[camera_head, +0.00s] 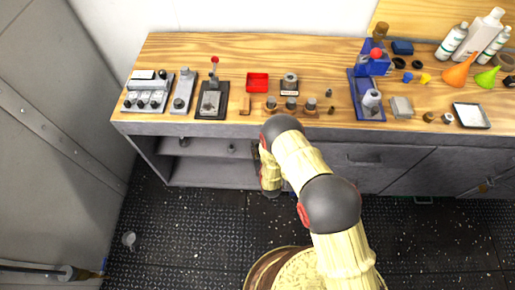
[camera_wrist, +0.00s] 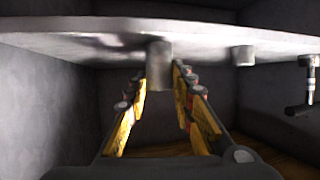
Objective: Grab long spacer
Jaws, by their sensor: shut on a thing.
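The long spacer (camera_wrist: 159,66) appears in the wrist view as a plain grey cylinder with one end against a pale shelf surface (camera_wrist: 70,38). The wrist picture looks upside down, so the cylinder seems to hang from the shelf. My gripper (camera_wrist: 166,82) has yellow fingers whose tips are closed on the spacer from both sides. I cannot tell whether the spacer is lifted at all. In the head view my arm reaches down in front of the counter, and the gripper and spacer are hidden there.
A shorter grey cylinder (camera_wrist: 243,56) and a dark handled part (camera_wrist: 302,88) stand beside it. Small parts (camera_head: 183,141) (camera_head: 231,148) sit on the open shelf under the wooden counter (camera_head: 310,50). Tools and bottles crowd the counter top.

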